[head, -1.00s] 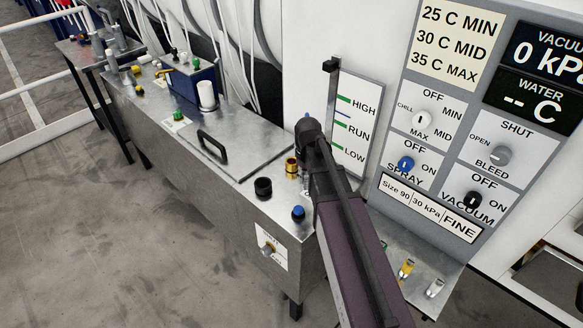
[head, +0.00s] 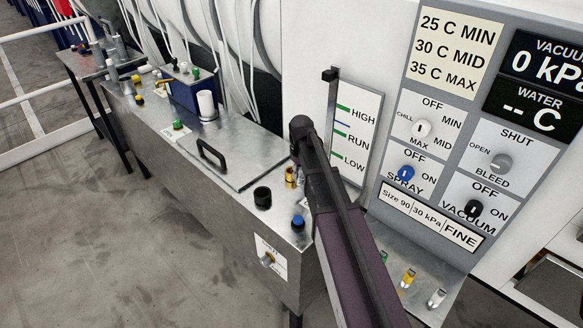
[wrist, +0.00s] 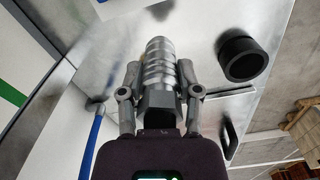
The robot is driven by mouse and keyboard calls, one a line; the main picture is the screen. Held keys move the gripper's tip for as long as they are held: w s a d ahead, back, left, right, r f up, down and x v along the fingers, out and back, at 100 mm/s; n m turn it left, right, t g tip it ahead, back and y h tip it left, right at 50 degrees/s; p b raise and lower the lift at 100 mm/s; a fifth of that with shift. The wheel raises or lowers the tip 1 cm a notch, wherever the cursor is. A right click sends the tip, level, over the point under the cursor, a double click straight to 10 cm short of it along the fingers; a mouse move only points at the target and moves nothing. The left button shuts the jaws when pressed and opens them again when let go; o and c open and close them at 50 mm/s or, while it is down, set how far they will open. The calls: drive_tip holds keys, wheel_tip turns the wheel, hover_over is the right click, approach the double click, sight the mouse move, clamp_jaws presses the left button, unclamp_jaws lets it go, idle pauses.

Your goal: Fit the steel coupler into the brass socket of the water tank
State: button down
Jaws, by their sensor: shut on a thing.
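My gripper (wrist: 160,72) is shut on the steel coupler (wrist: 159,56), a silvery ribbed cylinder held between its two fingers in the wrist view. The coupler points away from the gripper, over the metal tank top. The brass socket (head: 290,174) is a short gold cylinder on the near end of the water tank (head: 230,205) in the head view, partly covered by my arm. In the head view my arm hides the gripper and coupler. Whether the coupler touches the socket cannot be told.
A black socket (head: 262,197) and a blue-topped fitting (head: 298,222) stand near the brass socket. The black one also shows right of the coupler in the wrist view (wrist: 232,70). A lid with a black handle (head: 211,154) lies left. A level gauge (head: 357,130) stands behind my arm.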

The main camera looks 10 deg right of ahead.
drive_tip(key=w, duration=0.5)
drive_tip(key=w+a, duration=0.1)
drive_tip(key=w, duration=0.1)
drive_tip(key=shift+w+f+b, duration=0.25)
drive_tip(key=shift+f+b, duration=0.05)
drive_tip(key=shift+f, duration=0.05)
